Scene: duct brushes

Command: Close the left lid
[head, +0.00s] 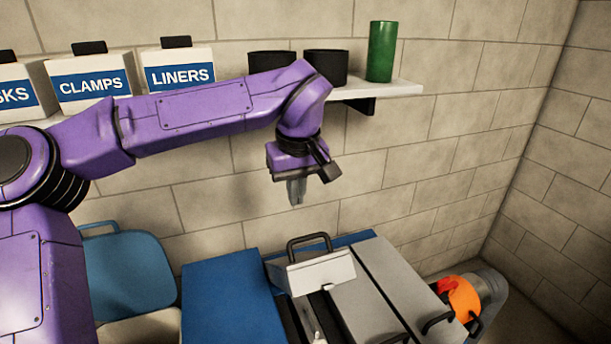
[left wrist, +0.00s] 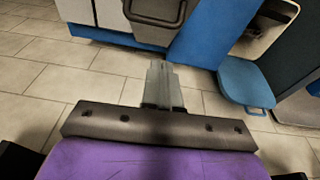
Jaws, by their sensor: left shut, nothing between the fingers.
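The left lid (head: 318,273) is a light grey panel with a black loop handle at its top edge. It stands raised and tilted over a dark opening in a blue and grey unit. My left gripper (head: 296,191) is above and behind the lid, apart from it, with its fingers pointing down. The fingers are shut and empty. My right gripper is not in view.
A flat grey panel (head: 378,285) lies right of the raised lid, and a blue panel (head: 230,297) left. A blue bin lid (head: 128,268) is further left. A wall shelf (head: 385,91) holds boxes, black pots and a green cylinder (head: 382,52). An orange object (head: 463,298) is at right.

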